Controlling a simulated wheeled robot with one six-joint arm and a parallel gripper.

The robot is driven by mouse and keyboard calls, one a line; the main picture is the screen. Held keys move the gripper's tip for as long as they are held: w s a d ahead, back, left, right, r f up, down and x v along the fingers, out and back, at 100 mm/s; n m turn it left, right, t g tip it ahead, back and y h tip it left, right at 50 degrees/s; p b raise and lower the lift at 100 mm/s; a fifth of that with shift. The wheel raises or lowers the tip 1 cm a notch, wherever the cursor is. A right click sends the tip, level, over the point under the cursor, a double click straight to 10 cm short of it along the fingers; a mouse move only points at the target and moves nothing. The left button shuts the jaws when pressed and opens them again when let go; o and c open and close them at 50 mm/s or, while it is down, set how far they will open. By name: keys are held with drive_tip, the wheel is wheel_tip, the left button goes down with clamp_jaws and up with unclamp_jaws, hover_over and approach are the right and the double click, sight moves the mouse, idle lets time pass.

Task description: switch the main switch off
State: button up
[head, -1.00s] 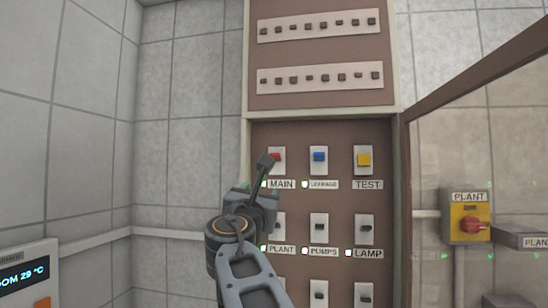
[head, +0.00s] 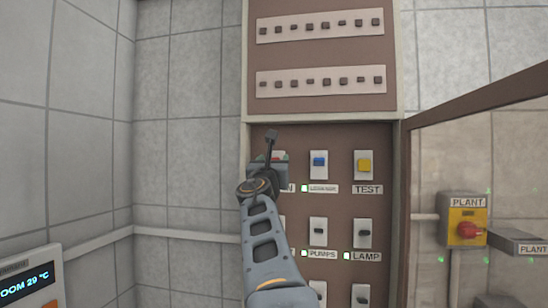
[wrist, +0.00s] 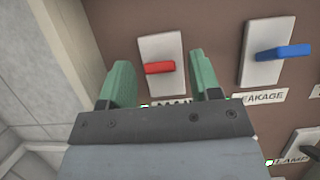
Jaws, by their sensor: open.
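The main switch is a red lever (wrist: 160,68) on a pale plate (wrist: 158,46), upper left in the row of coloured switches. In the wrist view it sticks out between and just beyond the two green fingers of my gripper (wrist: 160,61), which are apart and hold nothing. I cannot tell whether the fingers overlap it in depth. Its label is mostly hidden behind my gripper. In the head view my gripper (head: 268,163) covers most of the main switch; only a little red (head: 278,157) shows.
The blue leakage switch (head: 319,160) is close on the right, with the yellow test switch (head: 364,164) beyond. More switches sit below. An open clear door with a brown frame (head: 480,83) stands at right, before a yellow plant switch (head: 467,227). A display box (head: 30,282) is at lower left.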

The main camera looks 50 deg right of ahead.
drive_tip(key=shift+w+d+r, duration=0.15)
drive_tip(key=shift+w+d, duration=0.05)
drive_tip(key=shift+d, duration=0.15)
drive_tip(key=shift+c, duration=0.4)
